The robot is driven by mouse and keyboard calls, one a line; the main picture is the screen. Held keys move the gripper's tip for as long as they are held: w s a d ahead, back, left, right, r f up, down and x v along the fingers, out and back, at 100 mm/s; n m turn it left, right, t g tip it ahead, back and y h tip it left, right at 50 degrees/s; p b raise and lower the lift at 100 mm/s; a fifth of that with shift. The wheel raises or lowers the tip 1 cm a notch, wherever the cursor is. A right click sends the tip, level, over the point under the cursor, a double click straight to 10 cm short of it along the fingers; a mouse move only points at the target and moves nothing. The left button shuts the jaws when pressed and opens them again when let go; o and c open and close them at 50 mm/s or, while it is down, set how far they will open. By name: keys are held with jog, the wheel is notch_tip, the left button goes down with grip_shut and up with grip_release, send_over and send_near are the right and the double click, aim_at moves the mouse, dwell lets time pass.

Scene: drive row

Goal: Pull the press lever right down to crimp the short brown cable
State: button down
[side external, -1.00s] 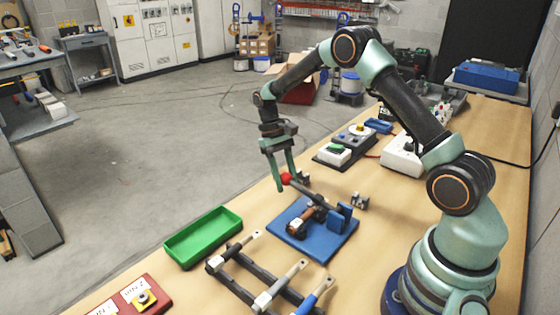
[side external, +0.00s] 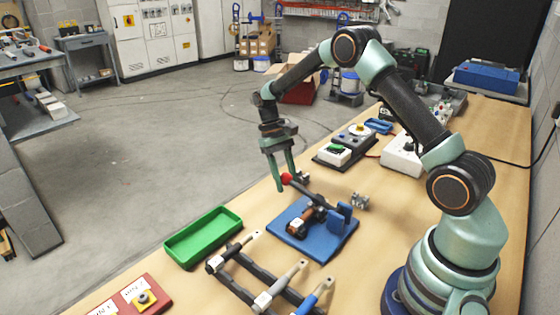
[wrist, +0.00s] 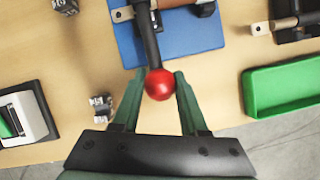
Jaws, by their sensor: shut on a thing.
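The press stands on a blue base plate (side external: 330,243), with a dark lever (side external: 316,198) that ends in a red ball knob (side external: 286,178). The lever slopes up a little from its blue post (side external: 342,216) towards the knob. My gripper (side external: 284,184) is shut on the red knob; in the wrist view the knob (wrist: 159,84) sits between the two green fingertips.
A green tray (side external: 204,237) is left of the press. Small metal blocks (side external: 359,201) stand near the press. A box with a green button (side external: 334,153) is behind.

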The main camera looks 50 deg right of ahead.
jog(key=shift+f, duration=0.1)
jog(key=shift+w+f, duration=0.15)
jog(key=shift+f, duration=1.2)
jog(key=shift+c, duration=2.2)
grip_release()
jog(key=shift+r, duration=0.1)
jog(key=v, duration=1.2)
jog(key=shift+d, duration=0.1)
